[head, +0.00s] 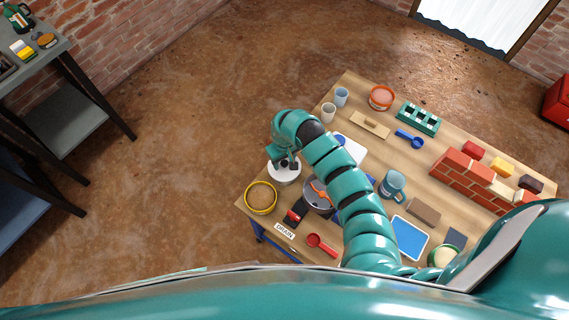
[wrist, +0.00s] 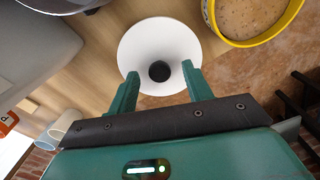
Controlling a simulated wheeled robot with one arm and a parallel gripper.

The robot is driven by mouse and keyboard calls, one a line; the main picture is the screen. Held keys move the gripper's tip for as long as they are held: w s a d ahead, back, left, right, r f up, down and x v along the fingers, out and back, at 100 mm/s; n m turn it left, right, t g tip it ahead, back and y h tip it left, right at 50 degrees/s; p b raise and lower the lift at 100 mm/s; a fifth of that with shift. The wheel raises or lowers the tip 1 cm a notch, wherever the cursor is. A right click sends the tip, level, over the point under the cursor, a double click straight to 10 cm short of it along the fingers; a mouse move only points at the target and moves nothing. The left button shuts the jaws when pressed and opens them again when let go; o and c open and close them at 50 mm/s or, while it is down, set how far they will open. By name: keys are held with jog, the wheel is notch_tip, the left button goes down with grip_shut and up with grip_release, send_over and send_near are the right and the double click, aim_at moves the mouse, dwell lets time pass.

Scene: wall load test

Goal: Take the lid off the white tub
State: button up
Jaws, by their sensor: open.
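The white tub's round lid (wrist: 158,45) shows in the wrist view, with a dark knob (wrist: 159,71) at its middle. In the head view the white tub (head: 284,174) stands near the left corner of the wooden table. My gripper (wrist: 160,76) is open, its two green fingers one on each side of the knob in the wrist view. I cannot tell whether the fingers touch the lid. In the head view my gripper (head: 288,161) is just above the tub. The tub's body is mostly hidden under the lid.
A yellow-rimmed round container (head: 261,198) stands close to the tub. A dark pot (head: 318,196) is on its other side, partly behind my arm. Cups (head: 341,96), a red scoop (head: 320,243) and a brick wall (head: 468,178) also occupy the table (head: 350,90).

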jog(key=shift+f, duration=0.45)
jog(key=shift+c, duration=0.4)
jog(key=c, duration=1)
jog(key=shift+r, duration=0.1)
